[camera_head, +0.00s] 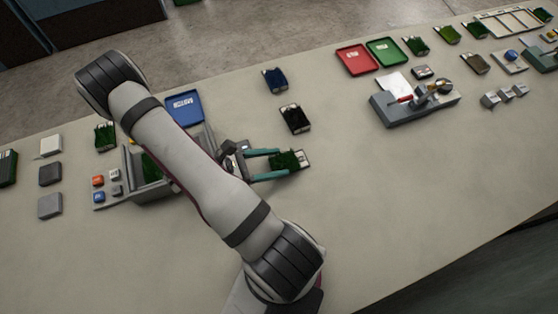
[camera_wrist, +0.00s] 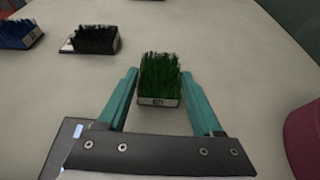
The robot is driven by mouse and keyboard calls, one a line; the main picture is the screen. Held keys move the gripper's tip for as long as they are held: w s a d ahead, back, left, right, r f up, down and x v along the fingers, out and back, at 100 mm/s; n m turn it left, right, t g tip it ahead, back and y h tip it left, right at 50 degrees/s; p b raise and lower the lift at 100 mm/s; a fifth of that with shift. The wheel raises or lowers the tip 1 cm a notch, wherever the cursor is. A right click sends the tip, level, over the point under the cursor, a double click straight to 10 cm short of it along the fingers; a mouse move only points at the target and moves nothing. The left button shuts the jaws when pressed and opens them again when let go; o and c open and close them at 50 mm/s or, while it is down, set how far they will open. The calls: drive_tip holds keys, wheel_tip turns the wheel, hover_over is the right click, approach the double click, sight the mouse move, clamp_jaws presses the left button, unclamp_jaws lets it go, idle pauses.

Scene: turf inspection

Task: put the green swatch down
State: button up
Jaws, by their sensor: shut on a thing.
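The green swatch (camera_head: 288,160) is a small block of green turf with a pale labelled edge, near the middle of the bench in the head view. In the wrist view the green swatch (camera_wrist: 160,80) sits upright between the two teal fingers, its label facing the camera. My gripper (camera_head: 280,164) is shut on it, one finger along each side; the wrist view shows my gripper (camera_wrist: 160,88) the same way. Whether the swatch touches the bench or hangs just above it I cannot tell.
A black swatch (camera_head: 294,119) and a blue swatch (camera_head: 275,80) lie behind it. Red (camera_head: 356,60) and green (camera_head: 389,52) trays and a grey test device (camera_head: 415,103) stand at the back right. A blue tray (camera_head: 184,107) is at left. The bench (camera_head: 400,200) to the right is clear.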

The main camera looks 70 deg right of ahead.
wheel_tip(320, 180, up, 10)
drive_tip(key=w+f+n+t+h, duration=0.1)
drive_tip(key=w+n+t, duration=0.5)
drive_tip(key=w, duration=0.8)
drive_tip(key=w+n+t+h, duration=0.2)
drive_tip(key=w+n+t, duration=0.5)
drive_tip(key=w, duration=0.8)
drive_tip(key=shift+w+d+f+n+t, duration=0.3)
drive_tip(key=shift+d+f+t, duration=0.1)
drive_tip(key=shift+t, duration=0.6)
drive_tip(key=w+a+n+t+y, duration=0.2)
drive_tip(key=w+a+n+t, duration=0.1)
drive_tip(key=w, duration=0.4)
drive_tip(key=shift+w+a+n+t+y, duration=0.15)
drive_tip(key=shift+a+n+t+y, duration=0.25)
drive_tip(key=shift+a, duration=0.55)
drive_tip(key=shift+n, duration=0.3)
drive_tip(key=f, duration=0.7)
drive_tip(key=shift+w+a+f, duration=0.3)
drive_tip(key=shift+w, duration=0.05)
drive_tip(key=shift+f, duration=0.15)
drive_tip(key=shift+f, duration=0.1)
